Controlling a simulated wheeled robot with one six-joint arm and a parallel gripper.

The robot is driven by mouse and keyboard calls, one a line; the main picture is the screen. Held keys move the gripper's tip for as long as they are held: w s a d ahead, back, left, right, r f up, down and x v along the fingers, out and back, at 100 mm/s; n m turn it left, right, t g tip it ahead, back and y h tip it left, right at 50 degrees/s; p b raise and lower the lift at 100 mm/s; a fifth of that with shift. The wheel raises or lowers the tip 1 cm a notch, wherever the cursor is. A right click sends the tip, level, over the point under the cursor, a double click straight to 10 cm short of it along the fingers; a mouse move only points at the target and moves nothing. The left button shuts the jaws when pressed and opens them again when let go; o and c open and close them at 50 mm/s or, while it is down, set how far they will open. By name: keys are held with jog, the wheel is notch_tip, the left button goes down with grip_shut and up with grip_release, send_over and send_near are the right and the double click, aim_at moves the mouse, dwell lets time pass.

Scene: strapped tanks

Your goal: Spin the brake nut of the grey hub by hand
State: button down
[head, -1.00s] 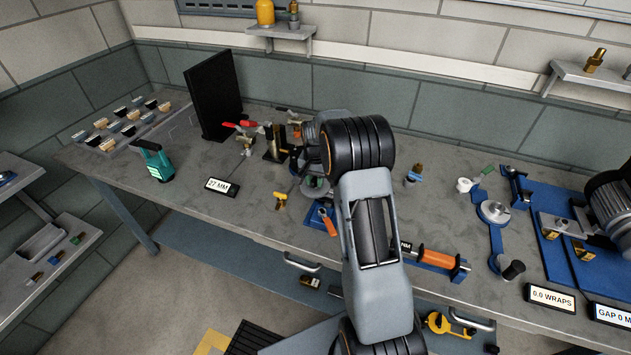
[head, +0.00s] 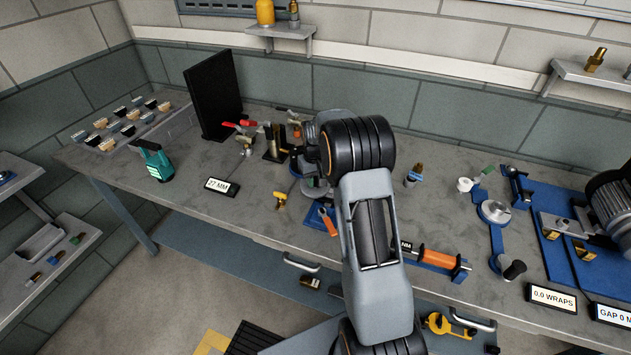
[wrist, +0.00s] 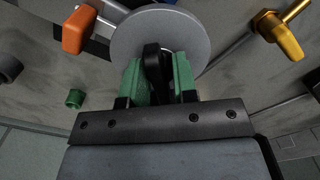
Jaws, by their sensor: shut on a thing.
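In the wrist view a round grey disc (wrist: 185,38), which looks like the grey hub, lies just beyond my gripper. A dark, upright piece (wrist: 153,66) stands in front of the disc, and I take it for the brake nut. My gripper (wrist: 158,78) has green finger pads and is shut on this dark piece from both sides. The lower part of the piece is hidden between the pads. In the head view my own arm covers most of the gripper and the hub, so the grip does not show there.
An orange-handled tool (wrist: 78,30) lies close left of the disc, and a brass fitting (wrist: 280,30) is to its right. A small green ring (wrist: 75,98) lies at left. On the bench stand a black panel (head: 213,95), a teal device (head: 153,160) and a 22 MM sign (head: 221,187).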

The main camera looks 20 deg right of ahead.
jog(key=shift+n, duration=0.4)
jog(key=n, duration=0.4)
jog(key=shift+n, duration=0.4)
jog(key=shift+n, duration=0.3)
jog(key=n, duration=0.4)
